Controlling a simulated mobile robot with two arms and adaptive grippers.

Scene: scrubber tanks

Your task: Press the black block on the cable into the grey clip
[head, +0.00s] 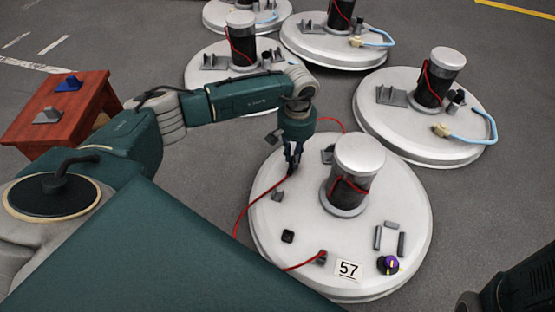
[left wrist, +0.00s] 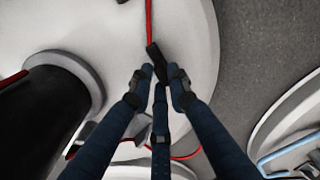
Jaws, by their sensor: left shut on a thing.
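The disc-shaped tank lid marked 57 (head: 290,222) is in front of me. My left gripper (head: 292,168) points down over its upper left part, shut on the small black block (left wrist: 156,60) on the red cable (head: 258,200). In the left wrist view the block sits at the fingertips, with the cable (left wrist: 149,20) running up from it. A grey clip (head: 327,154) stands on the lid right of the gripper, apart from the block; part of it shows beside a finger in the wrist view (left wrist: 78,140). My right gripper is not in view.
A black cylinder with a grey cap (head: 359,152) stands on the lid, close right of the clip. A purple-black knob (head: 389,264) sits front right. Other lids stand behind; a red-brown table (head: 60,125) is left.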

